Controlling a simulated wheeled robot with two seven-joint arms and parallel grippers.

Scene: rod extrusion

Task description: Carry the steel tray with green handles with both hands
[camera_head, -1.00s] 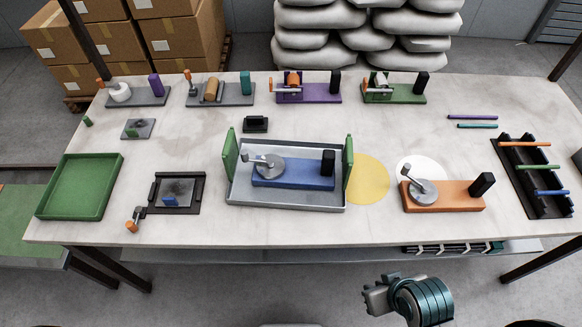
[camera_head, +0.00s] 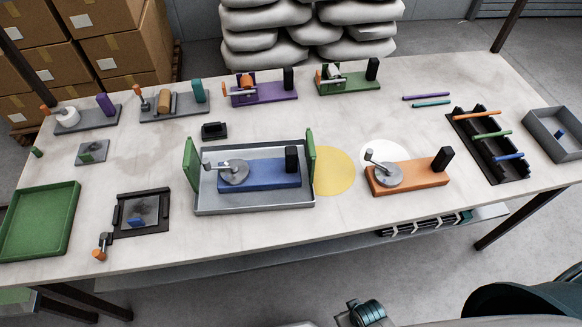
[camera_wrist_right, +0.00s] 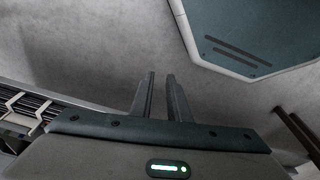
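The steel tray (camera_head: 255,208) sits on the table near its middle. Its green handles are upright plates, one at the left end (camera_head: 191,163) and one at the right end (camera_head: 311,155). A blue-based device (camera_head: 262,180) with a round grey disc, a crank and a black block stands in the tray. My right gripper shows in the wrist view (camera_wrist_right: 160,74), with a narrow gap between its fingers and nothing in it. It points at bare grey floor, away from the tray. My left gripper is not in view.
A yellow disc (camera_head: 334,172) lies right of the tray, with an orange-based device (camera_head: 410,178) beyond. A dark fixture (camera_head: 142,227) and green tray (camera_head: 40,220) lie left. Crank devices line the back. A black rack (camera_head: 484,153) and grey bin (camera_head: 540,128) stand at right.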

